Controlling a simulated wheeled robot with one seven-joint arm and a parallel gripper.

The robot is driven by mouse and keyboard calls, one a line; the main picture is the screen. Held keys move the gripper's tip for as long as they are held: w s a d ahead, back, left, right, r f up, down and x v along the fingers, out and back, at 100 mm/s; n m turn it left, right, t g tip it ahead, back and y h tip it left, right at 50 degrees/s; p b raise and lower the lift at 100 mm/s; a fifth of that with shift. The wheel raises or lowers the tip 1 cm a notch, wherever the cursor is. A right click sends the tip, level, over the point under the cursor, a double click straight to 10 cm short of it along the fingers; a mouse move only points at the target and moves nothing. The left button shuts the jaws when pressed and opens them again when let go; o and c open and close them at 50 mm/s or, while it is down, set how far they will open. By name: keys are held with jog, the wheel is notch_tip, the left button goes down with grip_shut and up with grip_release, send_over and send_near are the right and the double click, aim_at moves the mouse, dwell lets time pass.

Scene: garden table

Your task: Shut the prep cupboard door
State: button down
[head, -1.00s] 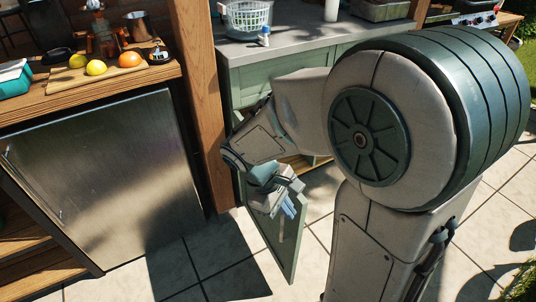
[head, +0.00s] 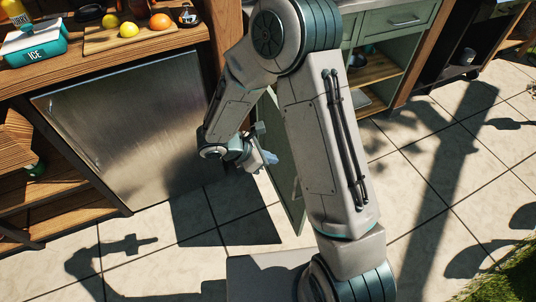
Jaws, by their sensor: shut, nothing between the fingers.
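The prep cupboard (head: 400,60) is pale green with a drawer above an open front; wooden shelves show inside. Its green door (head: 288,185) stands wide open, swung out over the paving, with part of it hidden behind my arm. My gripper (head: 270,158) is shut and empty. It is on the left side of the door, close to its face, at about middle height. I cannot tell whether the fingertips touch the door.
A steel-fronted unit (head: 130,140) stands left of the wooden post (head: 228,30). A wooden counter above it holds a teal ice box (head: 35,45) and a board (head: 125,38) with fruit. A dark open unit (head: 470,50) is at right. Paving (head: 420,150) in front is clear.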

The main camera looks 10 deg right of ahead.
jog(key=w+d+f, duration=0.2)
jog(key=d+f, duration=0.2)
jog(key=d, duration=0.4)
jog(key=shift+w+f, duration=0.1)
